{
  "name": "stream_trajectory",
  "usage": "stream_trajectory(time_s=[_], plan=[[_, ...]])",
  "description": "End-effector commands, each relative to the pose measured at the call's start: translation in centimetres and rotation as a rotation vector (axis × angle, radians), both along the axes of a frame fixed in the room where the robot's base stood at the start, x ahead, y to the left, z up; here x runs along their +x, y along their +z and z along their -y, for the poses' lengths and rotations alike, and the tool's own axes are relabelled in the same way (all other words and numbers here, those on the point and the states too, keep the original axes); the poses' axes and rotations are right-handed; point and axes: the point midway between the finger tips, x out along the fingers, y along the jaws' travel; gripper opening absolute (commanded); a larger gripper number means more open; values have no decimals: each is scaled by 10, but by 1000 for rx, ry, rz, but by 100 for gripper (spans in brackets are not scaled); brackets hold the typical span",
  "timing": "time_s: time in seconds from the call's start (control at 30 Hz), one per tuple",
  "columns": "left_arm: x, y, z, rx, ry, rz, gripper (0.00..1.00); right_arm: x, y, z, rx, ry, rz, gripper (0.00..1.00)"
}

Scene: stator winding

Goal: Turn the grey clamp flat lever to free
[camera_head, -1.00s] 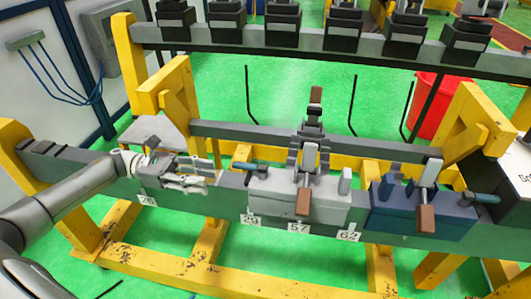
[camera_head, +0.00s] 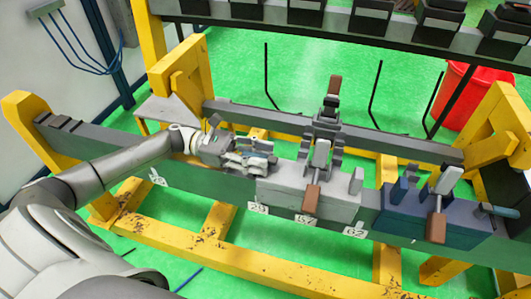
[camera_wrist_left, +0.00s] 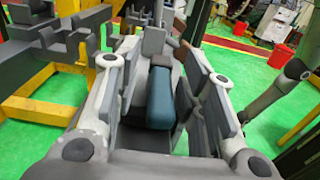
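The grey clamp (camera_head: 300,190) sits on the green-grey beam in the middle of the head view. Its flat lever has a teal handle, seen in the left wrist view (camera_wrist_left: 160,97); in the head view my gripper hides it. My left gripper (camera_head: 258,158) is at the clamp's left side. In the left wrist view its two fingers (camera_wrist_left: 158,85) stand apart, one on each side of the teal handle, with gaps visible, so the handle looks not gripped. My right gripper is not in view.
A brown-handled lever (camera_head: 312,198) stands on the grey clamp's front. A blue clamp (camera_head: 400,213) with its own brown handle (camera_head: 436,228) is to the right. Yellow frame posts (camera_head: 178,85) rise behind. A red bin (camera_head: 462,95) stands farther back on the green floor.

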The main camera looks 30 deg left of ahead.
Motion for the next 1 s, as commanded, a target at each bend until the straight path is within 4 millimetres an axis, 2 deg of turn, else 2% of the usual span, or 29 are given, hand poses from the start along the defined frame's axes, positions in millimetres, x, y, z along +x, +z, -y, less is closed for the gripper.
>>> stream_trajectory(time_s=[0.13,0.43,0.47,0.73,1.0], plan=[[3,1,12,0,-1,1,38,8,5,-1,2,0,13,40],[3,0,15,1,-1,1,38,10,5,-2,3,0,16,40],[3,0,14,1,-1,1,36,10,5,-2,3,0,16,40],[3,0,14,1,-1,0,2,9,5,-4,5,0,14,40],[3,0,14,1,0,0,0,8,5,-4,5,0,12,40]])
